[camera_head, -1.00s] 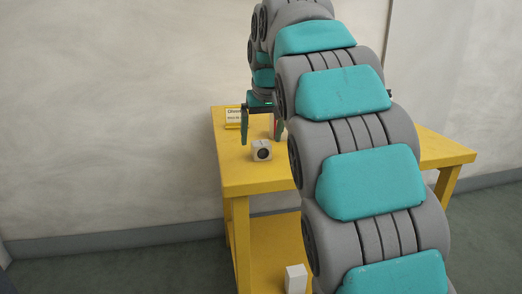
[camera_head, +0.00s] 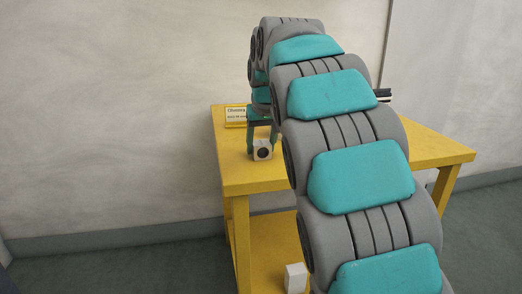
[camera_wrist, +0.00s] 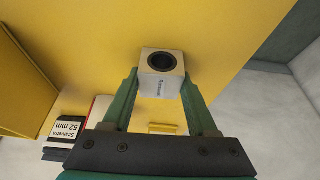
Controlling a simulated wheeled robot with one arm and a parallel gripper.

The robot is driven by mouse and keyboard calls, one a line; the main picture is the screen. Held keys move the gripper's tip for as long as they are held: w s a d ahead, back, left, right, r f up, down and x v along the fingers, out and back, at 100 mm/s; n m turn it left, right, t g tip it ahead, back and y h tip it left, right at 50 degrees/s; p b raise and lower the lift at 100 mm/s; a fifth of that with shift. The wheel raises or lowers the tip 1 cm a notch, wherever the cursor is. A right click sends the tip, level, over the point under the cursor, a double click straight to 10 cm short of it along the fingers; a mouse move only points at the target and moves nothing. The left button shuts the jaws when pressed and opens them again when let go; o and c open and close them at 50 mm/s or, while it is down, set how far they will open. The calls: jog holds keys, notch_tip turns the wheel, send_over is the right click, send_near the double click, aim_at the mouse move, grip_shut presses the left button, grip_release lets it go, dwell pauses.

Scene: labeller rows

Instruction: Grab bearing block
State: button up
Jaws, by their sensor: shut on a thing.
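The bearing block (camera_head: 262,150) is a small pale cube with a dark round bore, at the left part of the yellow table top (camera_head: 232,178). In the wrist view the block (camera_wrist: 162,84) sits between the fingertips, its bore facing the camera. My gripper (camera_head: 262,146) has its teal fingers on both sides of the block. In the wrist view my gripper (camera_wrist: 161,76) is shut on it. I cannot tell whether the block is lifted off the table.
A white box (camera_head: 296,278) is on the lower shelf. In the wrist view a labelled item (camera_wrist: 68,128) and a red-and-white thing (camera_wrist: 98,110) lie at the left. My arm hides much of the table.

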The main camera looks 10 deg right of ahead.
grip_shut()
jog(key=shift+r, duration=0.1)
